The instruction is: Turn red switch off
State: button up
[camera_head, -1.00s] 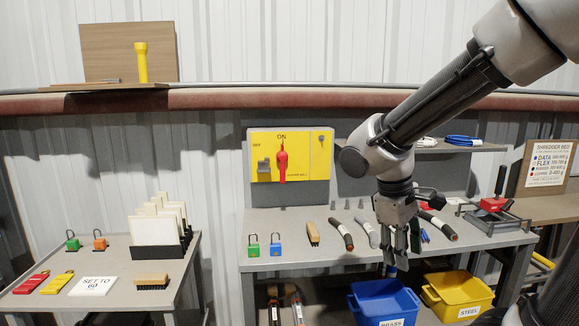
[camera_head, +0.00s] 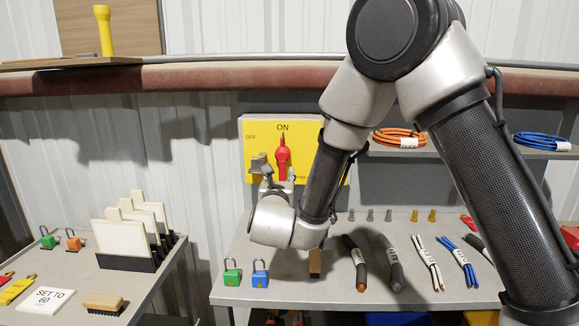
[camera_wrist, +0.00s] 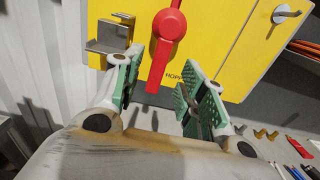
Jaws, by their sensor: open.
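The red switch (camera_head: 283,154) is on the yellow panel (camera_head: 310,135). Its narrow tip points up to the ON mark, and OFF is marked at upper left. In the wrist view, the red switch (camera_wrist: 167,30) has a round hub with a handle hanging down, slightly tilted. My gripper (camera_wrist: 148,58) is open and empty, with green-padded fingers either side of the handle's lower part in the picture; I cannot tell whether they touch it. In the head view my gripper (camera_head: 277,178) is just below the switch, partly hidden by my wrist.
A grey metal hasp (camera_wrist: 109,36) juts from the panel left of the switch, close to my left finger. A silver latch (camera_wrist: 286,14) is at right. Below, the workbench (camera_head: 240,292) holds a green padlock (camera_head: 232,271), a blue padlock (camera_head: 260,273) and cable pieces.

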aim_at(282, 169)
jog(key=shift+w+r, duration=0.15)
jog(key=shift+w, duration=0.2)
jog(key=w, duration=0.7)
jog(key=shift+d, duration=0.2)
jog(key=c, duration=0.9)
grip_shut()
jog(key=shift+r, duration=0.1)
